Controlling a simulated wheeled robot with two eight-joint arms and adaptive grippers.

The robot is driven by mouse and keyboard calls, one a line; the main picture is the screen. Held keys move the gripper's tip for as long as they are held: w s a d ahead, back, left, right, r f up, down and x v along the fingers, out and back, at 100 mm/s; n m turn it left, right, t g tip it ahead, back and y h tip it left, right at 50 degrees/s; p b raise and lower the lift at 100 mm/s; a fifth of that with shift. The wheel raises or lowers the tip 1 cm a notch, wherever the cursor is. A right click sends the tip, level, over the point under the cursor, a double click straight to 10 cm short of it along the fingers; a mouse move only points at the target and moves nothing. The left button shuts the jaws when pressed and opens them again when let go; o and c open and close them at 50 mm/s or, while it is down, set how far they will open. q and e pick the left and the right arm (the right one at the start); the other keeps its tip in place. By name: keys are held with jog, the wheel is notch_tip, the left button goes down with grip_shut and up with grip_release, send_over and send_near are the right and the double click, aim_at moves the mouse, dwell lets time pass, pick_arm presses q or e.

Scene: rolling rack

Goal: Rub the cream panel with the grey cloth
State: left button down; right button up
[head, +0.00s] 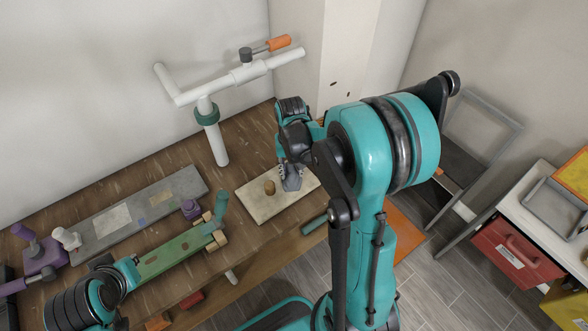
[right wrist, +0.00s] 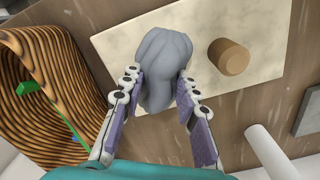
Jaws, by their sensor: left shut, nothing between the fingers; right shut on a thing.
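The cream panel (head: 253,204) lies flat on the brown wooden bench; it fills much of the right wrist view (right wrist: 125,42). A short brown cylinder (head: 269,187) stands on it, to the right of the cloth in the right wrist view (right wrist: 229,58). My right gripper (head: 289,168) is shut on the grey cloth (right wrist: 167,65), which is bunched between its fingers. The cloth (head: 292,182) is at the panel's surface; whether it presses on it is hard to tell. My left gripper (head: 106,266) is shut and empty at the lower left, its fingertips partly hidden.
A white stand (head: 216,135) with a crossbar rises behind the panel. Left of the panel are a grey board (head: 137,208), a green bar (head: 172,254) and a purple block (head: 191,208). A teal cylinder (head: 314,224) lies near the bench's front edge.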

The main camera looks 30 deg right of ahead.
jog(key=shift+s+a+f, duration=0.1)
jog(key=shift+a, duration=0.05)
jog(key=shift+r+p, duration=2.2)
jog(key=shift+r, duration=0.8)
jog(key=shift+w, duration=0.2)
jog(key=shift+r+p, duration=1.2)
jog(key=shift+r, duration=0.35)
jog(key=shift+f, duration=0.1)
